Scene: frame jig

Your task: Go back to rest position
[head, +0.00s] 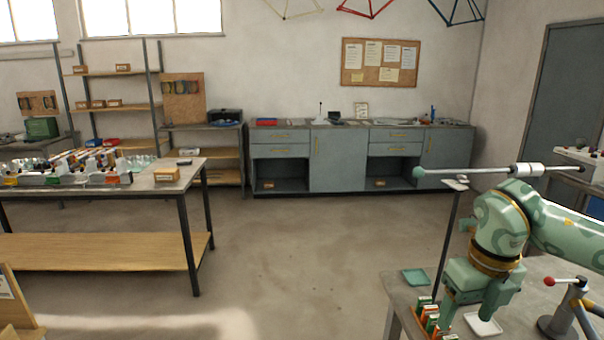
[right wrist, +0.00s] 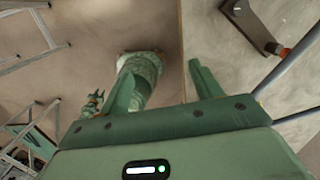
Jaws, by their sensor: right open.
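My right gripper (head: 468,308) is green and points down over the front right table (head: 395,290). In the right wrist view its two fingers (right wrist: 165,88) stand apart with nothing gripped between them. My right arm comes in from the right edge of the head view. My left gripper does not show in the head view.
A rod with a green ball end (head: 440,171) lies level behind my right arm, by a thin dark post (head: 447,235). Open floor (head: 300,260) lies left.

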